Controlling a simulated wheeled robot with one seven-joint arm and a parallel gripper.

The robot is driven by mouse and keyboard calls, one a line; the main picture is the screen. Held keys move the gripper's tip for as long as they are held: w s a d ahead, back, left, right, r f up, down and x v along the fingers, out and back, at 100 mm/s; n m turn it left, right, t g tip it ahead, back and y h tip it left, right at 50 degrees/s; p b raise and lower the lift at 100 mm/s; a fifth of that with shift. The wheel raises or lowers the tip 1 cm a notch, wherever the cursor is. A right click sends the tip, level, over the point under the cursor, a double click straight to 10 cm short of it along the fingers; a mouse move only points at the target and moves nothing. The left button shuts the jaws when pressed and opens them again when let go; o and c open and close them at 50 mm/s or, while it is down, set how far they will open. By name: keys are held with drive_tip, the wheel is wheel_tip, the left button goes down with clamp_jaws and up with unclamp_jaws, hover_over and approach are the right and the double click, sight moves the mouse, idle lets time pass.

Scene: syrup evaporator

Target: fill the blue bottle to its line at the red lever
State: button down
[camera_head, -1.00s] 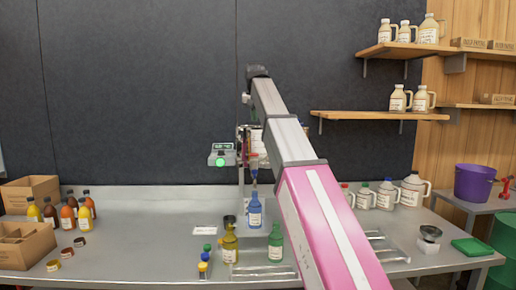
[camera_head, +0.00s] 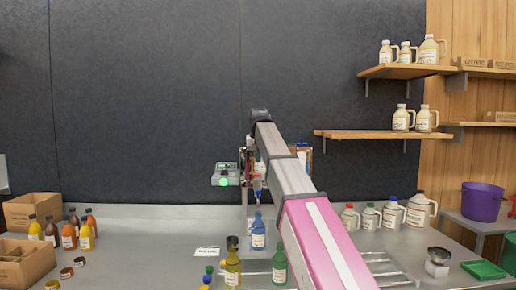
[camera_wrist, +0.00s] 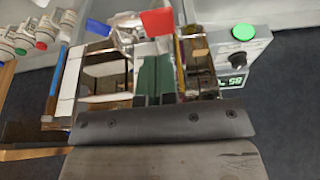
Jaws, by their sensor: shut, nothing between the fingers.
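The blue bottle (camera_head: 258,236) stands upright on the bench in the head view, below a narrow spout (camera_head: 257,187) of the filling station. Its line and fill level are too small to tell, and I cannot tell whether syrup is flowing. The red lever (camera_wrist: 158,21) shows at the top of the wrist view, just beyond my gripper (camera_wrist: 155,75). My gripper is shut and empty. I cannot tell whether it touches the lever. In the head view my arm hides the gripper and part of the station.
A box with a lit green lamp (camera_head: 223,182) and a display stands left of the spout. A yellow bottle (camera_head: 232,268) and a green bottle (camera_head: 279,266) stand in front. Jugs (camera_head: 390,215) stand to the right. Cartons (camera_head: 25,262) and amber bottles are at left.

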sight(258, 175)
drive_tip(key=shift+f, duration=2.25)
drive_tip(key=shift+f, duration=0.1)
drive_tip(key=shift+s+f+t, duration=0.55)
drive_tip(key=shift+f+t, duration=0.15)
drive_tip(key=shift+t, duration=0.4)
drive_tip(key=shift+f+t, duration=0.45)
drive_tip(key=shift+t, duration=0.25)
drive_tip(key=shift+f+t, duration=0.3)
drive_tip(key=shift+f, duration=0.1)
drive_tip(key=shift+r, duration=0.15)
idle(3.3)
